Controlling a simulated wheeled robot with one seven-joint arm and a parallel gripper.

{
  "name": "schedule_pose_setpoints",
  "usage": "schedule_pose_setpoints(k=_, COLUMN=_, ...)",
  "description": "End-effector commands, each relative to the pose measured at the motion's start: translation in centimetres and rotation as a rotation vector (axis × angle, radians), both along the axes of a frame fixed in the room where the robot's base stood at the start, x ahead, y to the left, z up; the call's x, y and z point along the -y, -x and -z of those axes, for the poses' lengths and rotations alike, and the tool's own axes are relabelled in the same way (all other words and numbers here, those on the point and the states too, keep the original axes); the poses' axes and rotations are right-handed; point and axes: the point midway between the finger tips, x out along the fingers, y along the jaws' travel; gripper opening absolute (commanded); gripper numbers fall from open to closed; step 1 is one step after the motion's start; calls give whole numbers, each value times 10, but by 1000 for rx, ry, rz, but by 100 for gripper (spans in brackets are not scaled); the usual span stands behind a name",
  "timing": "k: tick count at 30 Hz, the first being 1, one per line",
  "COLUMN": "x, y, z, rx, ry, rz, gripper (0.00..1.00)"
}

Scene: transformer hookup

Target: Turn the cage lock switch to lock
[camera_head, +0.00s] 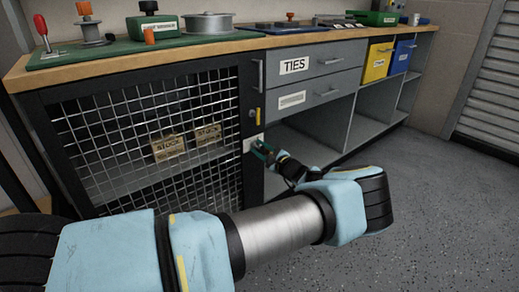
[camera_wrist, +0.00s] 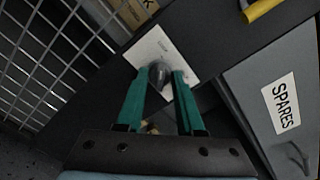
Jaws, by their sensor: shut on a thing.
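The cage lock switch is a dark knob (camera_wrist: 158,72) on a pale square plate (camera_wrist: 151,55), fixed to the dark post right of the mesh cage door. In the wrist view my gripper (camera_wrist: 160,80) has its two green fingers on either side of the knob, shut on it. In the head view the plate (camera_head: 252,143) shows just beyond my gripper (camera_head: 264,150), and the knob itself is hidden. The print on the plate is too small to read, so I cannot tell which way the knob points.
The mesh cage door (camera_head: 150,135) is closed, with stock boxes (camera_head: 168,147) behind it. A yellow handle (camera_wrist: 262,8) is on the post above the plate. Grey drawers (camera_head: 315,93) and open shelves are to the right. The floor (camera_head: 440,190) at the right is clear.

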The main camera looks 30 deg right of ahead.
Motion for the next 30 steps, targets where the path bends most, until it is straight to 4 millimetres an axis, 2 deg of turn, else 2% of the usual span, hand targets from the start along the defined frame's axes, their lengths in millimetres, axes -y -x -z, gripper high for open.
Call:
schedule_pose_setpoints(k=5, x=0, y=0, z=2, rx=-3, ry=1, rz=1, gripper=0)
schedule_pose_setpoints(k=6, x=0, y=0, z=2, rx=-4, ry=0, rz=2, gripper=38)
schedule_pose_setpoints(k=14, x=0, y=0, z=1, rx=-2, ry=-1, rz=1, gripper=67)
schedule_pose_setpoints(k=23, x=1, y=2, z=0, rx=-2, ry=-1, rz=1, gripper=67)
schedule_pose_setpoints(k=26, x=3, y=12, z=0, rx=-2, ry=-1, rz=3, gripper=67)
schedule_pose_setpoints(k=30, x=8, y=36, z=-1, rx=-1, ry=-1, rz=4, gripper=67)
